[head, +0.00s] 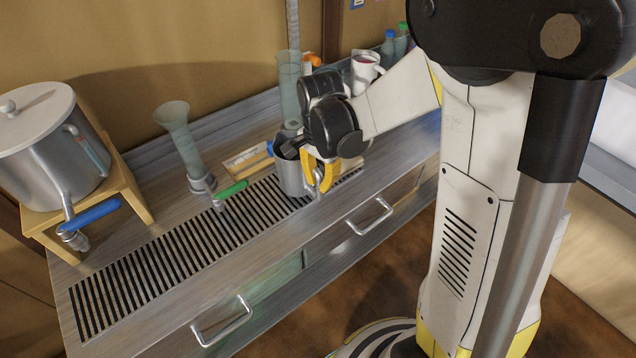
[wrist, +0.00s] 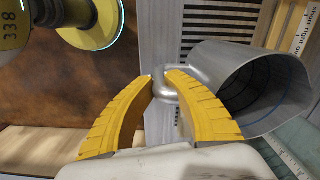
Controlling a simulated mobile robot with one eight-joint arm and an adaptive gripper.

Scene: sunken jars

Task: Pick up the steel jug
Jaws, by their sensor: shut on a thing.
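The steel jug (head: 291,174) is a grey metal cylinder with an open top. It stands on the slotted drain grate in the head view, toward the right end of the grate. In the wrist view the jug (wrist: 245,85) shows at the right, its dark open mouth facing the camera. My gripper (head: 318,180) is at the jug's right side with its yellow fingers. In the wrist view my gripper (wrist: 165,82) is shut on the jug's handle (wrist: 163,84), one finger on each side. I cannot tell whether the jug's base is clear of the grate.
A large lidded pot (head: 50,150) with a blue-handled tap stands on a wooden stand at the left. A tall glass funnel vessel (head: 180,140) with a green-handled tap (head: 232,190) stands left of the jug. A white mug (head: 364,72) and bottles (head: 395,45) are behind.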

